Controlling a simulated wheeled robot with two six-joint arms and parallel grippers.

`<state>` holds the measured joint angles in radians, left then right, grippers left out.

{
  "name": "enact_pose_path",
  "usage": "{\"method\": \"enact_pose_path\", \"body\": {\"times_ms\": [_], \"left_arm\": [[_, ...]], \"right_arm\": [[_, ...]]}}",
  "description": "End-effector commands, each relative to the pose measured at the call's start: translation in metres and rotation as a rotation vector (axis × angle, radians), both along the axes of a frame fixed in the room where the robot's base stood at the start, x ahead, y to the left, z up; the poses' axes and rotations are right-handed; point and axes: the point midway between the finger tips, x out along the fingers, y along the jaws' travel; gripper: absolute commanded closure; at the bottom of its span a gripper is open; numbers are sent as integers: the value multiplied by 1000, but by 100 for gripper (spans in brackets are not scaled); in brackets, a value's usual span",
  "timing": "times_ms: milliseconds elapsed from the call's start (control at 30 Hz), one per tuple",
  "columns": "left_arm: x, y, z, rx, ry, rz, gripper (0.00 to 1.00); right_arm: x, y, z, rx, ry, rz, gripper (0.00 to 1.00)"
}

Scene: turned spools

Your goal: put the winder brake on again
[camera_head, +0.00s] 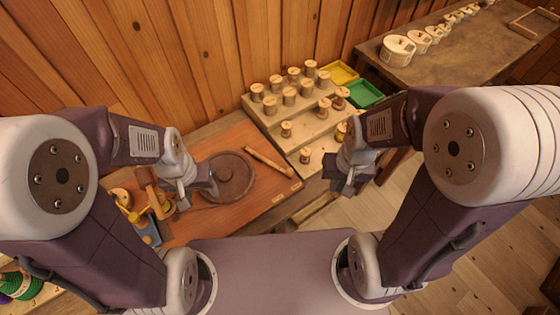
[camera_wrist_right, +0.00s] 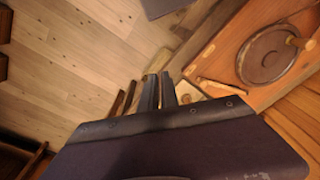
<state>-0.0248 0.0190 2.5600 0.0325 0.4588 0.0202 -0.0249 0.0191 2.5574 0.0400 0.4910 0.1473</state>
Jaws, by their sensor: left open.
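The winder (camera_head: 150,203), made of wooden and yellowish parts, appears to stand at the left of the reddish-brown work board, partly hidden by my left arm. A blue part (camera_head: 148,234) shows just below it. I cannot tell which piece is the brake. My left gripper (camera_head: 187,198) is open, just right of the winder and left of the dark round plate; I see nothing clearly held. My right gripper (camera_head: 343,187) is over the right side, off the board. In the right wrist view its two fingers (camera_wrist_right: 159,92) are together with nothing seen between them.
The dark round plate (camera_head: 229,177) and a wooden stick (camera_head: 268,161) lie on the board (camera_head: 225,222). A stepped rack (camera_head: 270,121) holds several spools. White labelled spools (camera_head: 398,48) line another table.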

Motion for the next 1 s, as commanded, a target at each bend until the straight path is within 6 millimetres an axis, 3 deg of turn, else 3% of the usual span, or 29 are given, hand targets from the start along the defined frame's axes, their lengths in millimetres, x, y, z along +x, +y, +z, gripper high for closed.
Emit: {"method": "enact_pose_path", "body": {"times_ms": [133,267,400,500,600,733,1000], "left_arm": [[0,0,1,0,0,0,45],[0,0,8,0,0,0,45],[0,0,17,0,0,0,45],[0,0,22,0,0,0,45],[0,0,26,0,0,0,45],[0,0,28,0,0,0,45],[0,0,29,0,0,0,45]], "right_arm": [[56,11,28,76,-19,-353,100],[115,20,36,144,31,-639,100],[173,24,19,196,116,-878,100],[198,23,-5,211,166,-955,100],[208,19,-32,206,201,-976,100],[198,14,-60,182,257,-995,100],[193,11,-68,173,277,-1002,100]]}}
